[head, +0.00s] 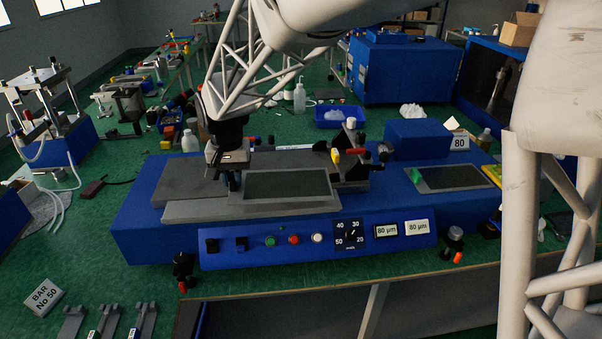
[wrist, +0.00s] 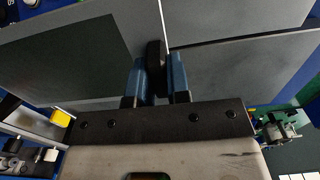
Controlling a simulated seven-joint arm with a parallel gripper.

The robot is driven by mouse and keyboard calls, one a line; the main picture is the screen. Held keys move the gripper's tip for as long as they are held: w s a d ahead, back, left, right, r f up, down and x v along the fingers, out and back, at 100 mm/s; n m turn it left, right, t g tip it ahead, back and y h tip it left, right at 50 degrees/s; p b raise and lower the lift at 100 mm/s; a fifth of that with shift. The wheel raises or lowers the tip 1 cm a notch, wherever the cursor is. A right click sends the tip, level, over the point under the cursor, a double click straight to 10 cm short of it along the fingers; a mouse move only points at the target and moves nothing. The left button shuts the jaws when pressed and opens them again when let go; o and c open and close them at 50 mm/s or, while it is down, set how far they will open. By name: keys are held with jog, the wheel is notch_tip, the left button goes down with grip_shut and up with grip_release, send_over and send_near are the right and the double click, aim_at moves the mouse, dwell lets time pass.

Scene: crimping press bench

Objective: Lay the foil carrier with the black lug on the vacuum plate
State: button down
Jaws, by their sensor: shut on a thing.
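The foil carrier (head: 331,193), a flat grey frame around a dark foil, lies level over the grey vacuum plate (head: 205,210) of the blue bench machine. In the wrist view the carrier's dark foil (wrist: 70,55) fills the left side. My gripper (head: 233,182) is at the carrier's left end in the head view. In the wrist view my gripper's blue fingers (wrist: 158,75) are shut on the black lug (wrist: 155,57). The lug is mostly hidden in the head view. I cannot tell whether the carrier touches the plate beneath.
A second framed dark panel (head: 455,178) with a green tab lies on the machine's right side. Buttons and a dial (head: 352,236) line the machine's front. A blue box (head: 417,138) stands behind right.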

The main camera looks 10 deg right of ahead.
jog(key=shift+w, duration=0.15)
jog(key=w+r, duration=0.5)
jog(key=w, duration=0.8)
jog(key=shift+w+d+r, duration=0.15)
jog(key=shift+w+d, duration=0.15)
jog(key=shift+w, duration=0.05)
jog(key=shift+f, duration=3.15)
jog(key=shift+f, duration=1.85)
jog(key=shift+f, duration=0.15)
jog(key=c, duration=1.1)
grip_release()
